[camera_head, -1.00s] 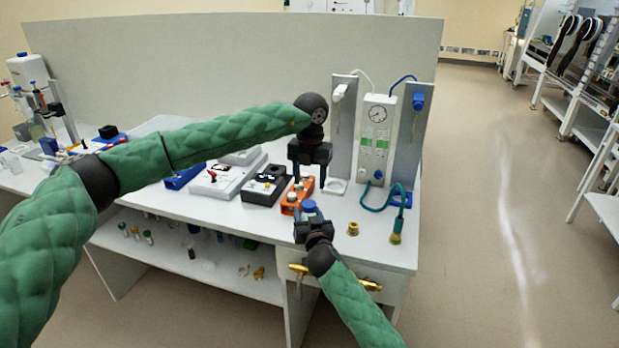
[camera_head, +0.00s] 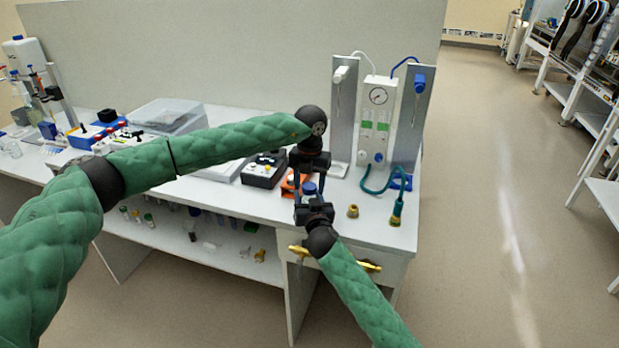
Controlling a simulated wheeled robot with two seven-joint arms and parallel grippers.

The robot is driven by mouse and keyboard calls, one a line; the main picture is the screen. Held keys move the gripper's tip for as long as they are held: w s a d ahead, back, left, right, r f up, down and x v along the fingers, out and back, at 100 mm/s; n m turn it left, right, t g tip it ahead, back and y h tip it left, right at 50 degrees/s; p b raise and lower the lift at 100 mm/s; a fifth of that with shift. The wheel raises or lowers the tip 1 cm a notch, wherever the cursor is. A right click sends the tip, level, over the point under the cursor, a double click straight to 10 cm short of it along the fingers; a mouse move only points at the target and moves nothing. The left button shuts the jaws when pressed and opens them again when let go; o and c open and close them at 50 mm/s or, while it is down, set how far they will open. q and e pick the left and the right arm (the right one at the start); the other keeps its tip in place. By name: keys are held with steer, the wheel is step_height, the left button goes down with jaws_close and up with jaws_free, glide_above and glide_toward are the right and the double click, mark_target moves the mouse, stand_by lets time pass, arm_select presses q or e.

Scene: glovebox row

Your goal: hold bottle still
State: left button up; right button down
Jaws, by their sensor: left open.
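The bottle shows mainly as its blue cap (camera_head: 310,188); its body is mostly hidden behind my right gripper. My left gripper (camera_head: 309,186) points down from above, its two fingers apart, one on each side of the blue cap in the picture. I cannot tell whether they touch it. My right gripper (camera_head: 313,203) reaches up from the front edge of the bench, right at the bottle. Its fingertips are too small and dark to show whether they are closed on the bottle.
An orange rack (camera_head: 288,187) stands just left of the bottle. A black-topped box (camera_head: 262,171) is further left. A gauge panel (camera_head: 378,120) stands behind, with a teal hose (camera_head: 375,191). A brass fitting (camera_head: 353,211) sits to the right on the white bench (camera_head: 335,222).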

steer(key=shift+f, duration=0.15)
arm_select(q)
steer(key=c, duration=1)
steer(key=m, duration=0.5)
steer(key=shift+m, duration=0.4)
steer(key=m, duration=0.6)
steer(key=shift+w, duration=0.1)
steer(key=o, duration=1.1)
steer(key=shift+c, duration=0.2)
steer(key=shift+r, duration=2.25)
